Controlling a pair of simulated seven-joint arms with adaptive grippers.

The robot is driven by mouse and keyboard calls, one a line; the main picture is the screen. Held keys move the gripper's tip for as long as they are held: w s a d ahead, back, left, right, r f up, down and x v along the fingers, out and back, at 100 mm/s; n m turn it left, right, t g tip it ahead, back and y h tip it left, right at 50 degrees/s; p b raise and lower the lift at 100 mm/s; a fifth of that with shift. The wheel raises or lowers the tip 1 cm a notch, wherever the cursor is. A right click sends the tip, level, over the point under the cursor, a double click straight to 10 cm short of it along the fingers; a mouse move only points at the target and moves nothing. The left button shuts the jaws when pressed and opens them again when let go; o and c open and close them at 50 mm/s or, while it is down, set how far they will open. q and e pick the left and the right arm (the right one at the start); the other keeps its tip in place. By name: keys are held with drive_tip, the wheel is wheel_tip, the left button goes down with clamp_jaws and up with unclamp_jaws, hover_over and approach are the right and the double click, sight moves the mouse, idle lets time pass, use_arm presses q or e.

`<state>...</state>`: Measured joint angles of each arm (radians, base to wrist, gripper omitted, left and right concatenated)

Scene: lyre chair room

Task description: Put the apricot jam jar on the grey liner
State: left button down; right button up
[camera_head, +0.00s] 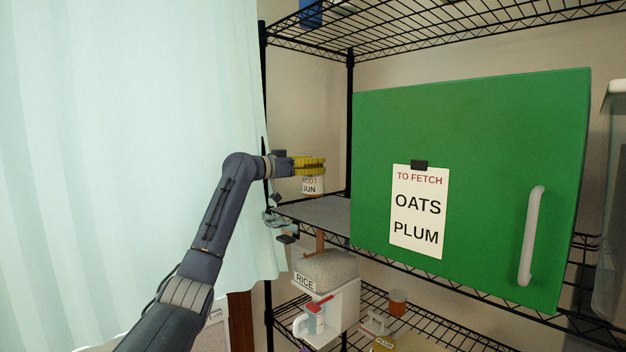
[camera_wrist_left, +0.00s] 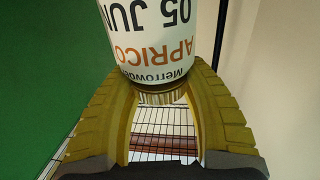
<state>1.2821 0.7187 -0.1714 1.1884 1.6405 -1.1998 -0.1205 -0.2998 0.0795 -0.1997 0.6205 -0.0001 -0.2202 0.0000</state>
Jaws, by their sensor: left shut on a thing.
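The apricot jam jar (camera_head: 312,186) has a white label with partly hidden print. In the left wrist view the jar (camera_wrist_left: 158,38) shows "APRICO" and "05 JUN" on its label. My left gripper (camera_head: 311,164) is shut on the jar near its ribbed lid, with yellow fingers on either side (camera_wrist_left: 160,78). The grey liner (camera_head: 325,212) lies on the middle shelf, partly hidden by the green panel. The jar appears at the liner's back left in the picture; I cannot tell whether it touches it. My right gripper is not in view.
A green panel (camera_head: 470,130) with a white handle and a note (camera_head: 419,210) blocks the shelf's right side. A pale curtain (camera_head: 130,120) hangs at left. A black rack post (camera_head: 349,125) stands behind.

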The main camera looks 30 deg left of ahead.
sight(313, 178)
use_arm(q)
drive_tip(key=shift+f, duration=2.05)
drive_tip(key=c, duration=0.7)
unclamp_jaws()
drive_tip(key=shift+f, duration=0.2)
drive_tip(key=shift+r, duration=0.15)
drive_tip(key=v, duration=1.2)
drive_tip(key=shift+s+d, duration=0.1)
